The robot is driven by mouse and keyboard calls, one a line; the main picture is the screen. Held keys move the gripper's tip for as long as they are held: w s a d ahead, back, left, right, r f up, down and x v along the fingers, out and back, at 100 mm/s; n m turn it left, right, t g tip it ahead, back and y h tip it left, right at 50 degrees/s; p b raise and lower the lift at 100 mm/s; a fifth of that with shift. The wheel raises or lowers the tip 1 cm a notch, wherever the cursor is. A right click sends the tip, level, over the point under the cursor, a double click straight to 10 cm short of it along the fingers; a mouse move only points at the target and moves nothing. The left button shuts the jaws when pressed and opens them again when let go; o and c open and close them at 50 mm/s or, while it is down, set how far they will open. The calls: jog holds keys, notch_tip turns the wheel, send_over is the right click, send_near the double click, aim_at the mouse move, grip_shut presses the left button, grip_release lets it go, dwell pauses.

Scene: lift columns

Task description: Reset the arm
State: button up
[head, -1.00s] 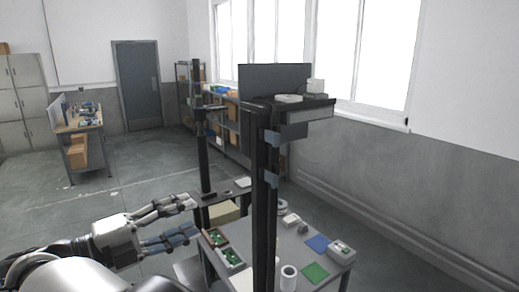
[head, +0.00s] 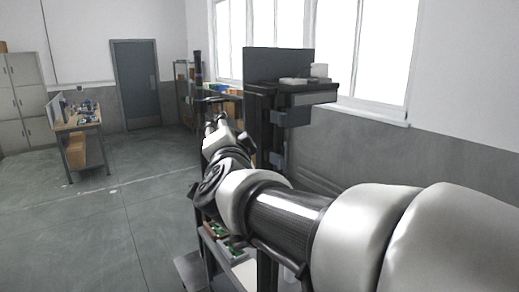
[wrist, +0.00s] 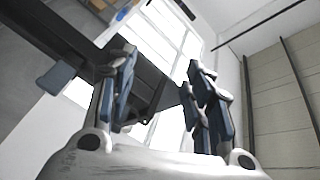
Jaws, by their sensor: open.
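My arm (head: 285,215) reaches from the lower right of the head view up and away toward the black column stand. My gripper (head: 216,122) is at its far end, small and partly hidden by my own wrist. In the wrist view my gripper (wrist: 162,95) shows its fingers well apart, with nothing between them. The dark column and shelf (wrist: 85,62) lie behind the fingers in that view, with bright windows (wrist: 172,40) beyond.
The black column stand (head: 290,88) with a panel and small items on top stands close to my arm's right. The worktable (head: 240,272) below is mostly hidden by my arm. A wooden bench (head: 82,122) stands far left. The floor (head: 120,220) at left is clear.

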jog(key=s+d+f+n+g+h+b, duration=0.1)
jog(key=s+d+f+n+g, duration=0.2)
jog(key=s+d+f, duration=0.4)
jog(key=s+d+f+n+g+h+b, duration=0.1)
jog(key=s+d+f+n+g, duration=0.2)
jog(key=s+f, duration=1)
jog(key=s+d+f+n+g+b, duration=0.2)
jog(key=s+d+f+n+g, duration=0.2)
jog(key=s+d+f+g, duration=0.3)
jog(key=s+d+f, duration=0.4)
jog(key=s, duration=0.2)
jog(key=shift+s+h, duration=0.2)
jog(key=shift+h, duration=0.2)
